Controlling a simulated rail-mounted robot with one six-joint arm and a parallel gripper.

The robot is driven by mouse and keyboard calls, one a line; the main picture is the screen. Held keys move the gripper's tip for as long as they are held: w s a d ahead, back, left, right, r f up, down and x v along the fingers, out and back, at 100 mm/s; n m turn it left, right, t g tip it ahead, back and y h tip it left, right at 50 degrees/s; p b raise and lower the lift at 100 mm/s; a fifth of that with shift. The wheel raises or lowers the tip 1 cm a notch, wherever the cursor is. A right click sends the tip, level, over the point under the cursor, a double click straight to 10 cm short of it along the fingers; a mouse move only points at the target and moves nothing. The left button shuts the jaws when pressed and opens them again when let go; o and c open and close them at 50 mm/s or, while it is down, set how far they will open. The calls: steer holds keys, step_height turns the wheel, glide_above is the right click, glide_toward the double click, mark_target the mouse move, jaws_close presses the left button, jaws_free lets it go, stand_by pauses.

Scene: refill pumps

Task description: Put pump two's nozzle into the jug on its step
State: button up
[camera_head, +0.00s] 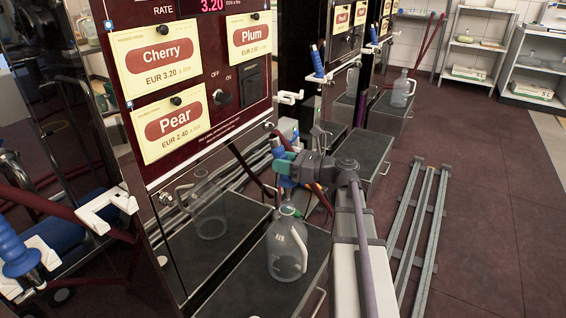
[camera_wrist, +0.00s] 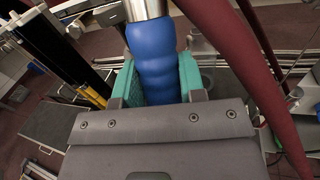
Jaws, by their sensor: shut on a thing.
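My gripper (camera_head: 284,163) is shut on a blue-gripped nozzle (camera_head: 285,181) just above a clear jug. In the wrist view, the teal finger pads of my gripper (camera_wrist: 160,82) press both sides of the blue grip (camera_wrist: 157,55). The nozzle is close to upright, its lower end at the jug's mouth; I cannot tell whether the tip is inside. The clear jug (camera_head: 284,255), with a pale handle, stands on the dark step (camera_head: 262,296) before the pump panel with the Cherry, Plum and Pear labels (camera_head: 185,75). The jug is not clear in the wrist view.
A blue-gripped nozzle (camera_head: 14,250) hangs on the pump at left, another (camera_head: 317,62) on the pump beyond. An empty white holder (camera_head: 290,97) is on the panel's right edge. Dark red hoses run beside my gripper. Floor rails (camera_head: 413,225) lie at right; floor beyond is clear.

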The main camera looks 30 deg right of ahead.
steer(key=shift+f, duration=0.35)
steer(key=shift+f+b, duration=4)
steer(key=shift+b, duration=0.05)
steer(key=o, duration=1.1)
steer(key=shift+r, duration=0.1)
glide_toward(283, 187)
steer(key=shift+w+d+f, duration=1)
steer(key=shift+w+f, duration=0.1)
steer(key=shift+f, duration=0.05)
